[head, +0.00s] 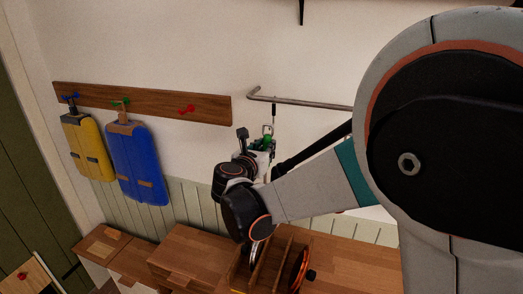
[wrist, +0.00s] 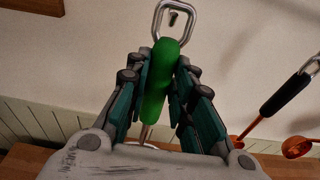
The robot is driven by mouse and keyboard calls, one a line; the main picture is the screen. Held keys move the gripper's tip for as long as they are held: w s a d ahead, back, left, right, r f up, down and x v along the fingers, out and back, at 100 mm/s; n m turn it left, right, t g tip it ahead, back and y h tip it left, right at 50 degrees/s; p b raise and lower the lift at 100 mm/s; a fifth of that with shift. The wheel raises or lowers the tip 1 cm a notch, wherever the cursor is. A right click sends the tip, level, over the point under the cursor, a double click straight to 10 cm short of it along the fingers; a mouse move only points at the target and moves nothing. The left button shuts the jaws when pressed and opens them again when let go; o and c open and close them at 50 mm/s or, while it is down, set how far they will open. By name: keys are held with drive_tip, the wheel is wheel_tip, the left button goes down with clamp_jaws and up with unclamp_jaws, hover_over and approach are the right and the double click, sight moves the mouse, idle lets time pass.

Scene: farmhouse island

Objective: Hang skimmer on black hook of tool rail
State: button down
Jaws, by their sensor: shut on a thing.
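My gripper (wrist: 158,90) is shut on the green handle of the skimmer (wrist: 160,75), which stands upright between the fingers. The handle's metal hanging loop (wrist: 174,20) points up, with a small dark piece visible through its opening. A metal rod shows below the handle; the skimmer's head is mostly hidden. In the head view, the green handle (head: 266,144) shows at my gripper (head: 257,150), just below the metal tool rail (head: 300,103). A black hook (head: 274,110) hangs from that rail, just above the loop. I cannot tell whether loop and hook touch.
A wooden peg rail (head: 150,103) at the left carries a yellow board (head: 88,148) and a blue board (head: 138,165); its red peg (head: 187,109) is free. A wooden counter (head: 190,250) lies below. A black-handled tool (wrist: 285,95) and orange ladles (wrist: 298,147) are at right.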

drive_tip(key=shift+r+x, duration=0.2)
drive_tip(key=shift+x, duration=1.15)
drive_tip(key=w+b, duration=0.1)
drive_tip(key=b, duration=0.1)
drive_tip(key=w+f+t+b, duration=0.1)
drive_tip(key=b, duration=0.1)
drive_tip(key=shift+d+f+t+h+b, duration=0.2)
drive_tip(key=shift+d+t+h+b, duration=0.1)
drive_tip(key=shift+d+b, duration=0.1)
drive_tip(key=c, duration=1.8)
unclamp_jaws()
drive_tip(key=shift+f, duration=0.1)
drive_tip(key=o, duration=0.6)
drive_tip(key=shift+o, duration=0.4)
